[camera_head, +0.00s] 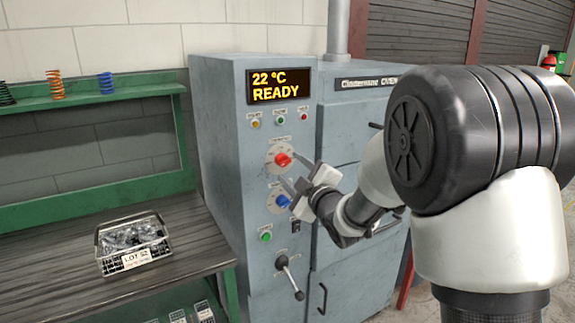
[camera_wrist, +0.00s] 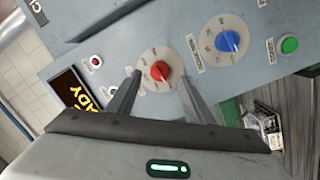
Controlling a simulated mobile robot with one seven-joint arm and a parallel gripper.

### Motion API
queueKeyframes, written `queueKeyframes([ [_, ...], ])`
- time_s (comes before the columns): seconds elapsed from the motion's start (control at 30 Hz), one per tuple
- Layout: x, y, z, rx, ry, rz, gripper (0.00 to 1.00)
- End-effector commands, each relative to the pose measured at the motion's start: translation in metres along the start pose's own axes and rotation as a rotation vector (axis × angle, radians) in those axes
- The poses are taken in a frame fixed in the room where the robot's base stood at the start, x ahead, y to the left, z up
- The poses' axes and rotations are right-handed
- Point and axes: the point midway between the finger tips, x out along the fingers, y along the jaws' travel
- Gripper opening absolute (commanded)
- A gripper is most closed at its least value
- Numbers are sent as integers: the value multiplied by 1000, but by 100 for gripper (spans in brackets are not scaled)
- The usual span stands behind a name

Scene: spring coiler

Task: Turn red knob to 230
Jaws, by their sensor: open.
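The red knob (camera_head: 283,159) sits on a round pale dial on the front of the grey oven's control panel. In the wrist view the red knob (camera_wrist: 160,71) lies between and beyond my gripper's two fingers. My gripper (camera_head: 298,183) is open and empty, in front of the panel beside the red knob; it also shows in the wrist view (camera_wrist: 162,85). The fingers appear apart from the knob. The dial's numbers are too small to read. The display (camera_head: 279,85) reads 22 °C READY.
A blue knob (camera_head: 283,201) is below the red one, with a green button (camera_head: 266,236) and a black-ended lever (camera_head: 290,277) under it. Small indicator buttons sit above. A wire basket (camera_head: 133,246) labelled LOT 52 stands on the bench at left.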

Motion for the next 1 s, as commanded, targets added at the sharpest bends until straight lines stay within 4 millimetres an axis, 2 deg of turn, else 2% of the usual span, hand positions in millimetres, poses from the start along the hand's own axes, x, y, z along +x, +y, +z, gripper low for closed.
queueKeyframes([
  [0.1,20,0,0,0,1,0,47],
  [0.23,33,0,0,1,0,-1,47],
  [0.6,40,0,0,1,0,0,47],
  [0.67,39,0,0,1,0,0,40],
  [0.87,39,0,0,1,-1,0,7],
  [1.0,39,0,0,4,-1,0,6],
])
